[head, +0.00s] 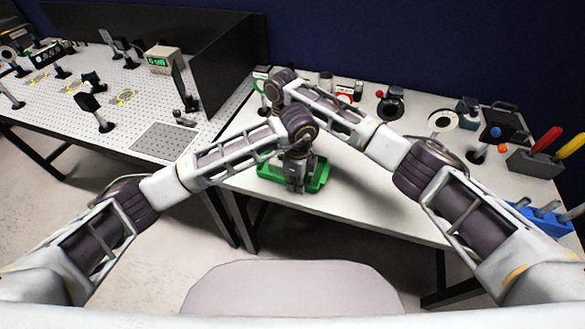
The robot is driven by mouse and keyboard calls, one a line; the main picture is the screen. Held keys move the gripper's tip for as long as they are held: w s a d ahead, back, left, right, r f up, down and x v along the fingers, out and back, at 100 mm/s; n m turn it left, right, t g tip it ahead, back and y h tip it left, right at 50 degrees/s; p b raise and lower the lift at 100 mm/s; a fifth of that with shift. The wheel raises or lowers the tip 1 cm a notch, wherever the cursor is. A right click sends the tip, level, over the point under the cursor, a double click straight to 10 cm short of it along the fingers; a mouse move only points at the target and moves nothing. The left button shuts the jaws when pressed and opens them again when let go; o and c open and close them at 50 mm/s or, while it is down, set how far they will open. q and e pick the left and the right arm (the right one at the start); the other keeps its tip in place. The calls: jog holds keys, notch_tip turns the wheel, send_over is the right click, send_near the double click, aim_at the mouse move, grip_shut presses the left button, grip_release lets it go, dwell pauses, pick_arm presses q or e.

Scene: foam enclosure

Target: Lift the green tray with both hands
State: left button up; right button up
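The green tray (321,177) sits on the white table near its front left edge. My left arm comes in from the left, and its gripper (295,186) points down in front of the middle of the tray, covering part of it. I cannot tell whether the fingers are open, shut or touching the tray. My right arm reaches in from the right across the table to a wrist behind and above my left wrist. My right gripper is hidden behind the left arm. The tray's far side is largely covered too.
The white table (380,212) is clear right of the tray. Several small instruments stand along its back. A grey tool holder (533,160) with red and yellow handles and a blue rack (545,217) are at right. A perforated optics table (120,130) stands at left.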

pick_arm(q)
jog(key=shift+f, duration=0.25)
pick_arm(e)
jog(key=shift+f, duration=0.25)
pick_arm(q)
grip_shut()
pick_arm(e)
grip_shut()
pick_arm(q)
jog(key=shift+r, duration=0.25)
pick_arm(e)
jog(key=shift+r, duration=0.25)
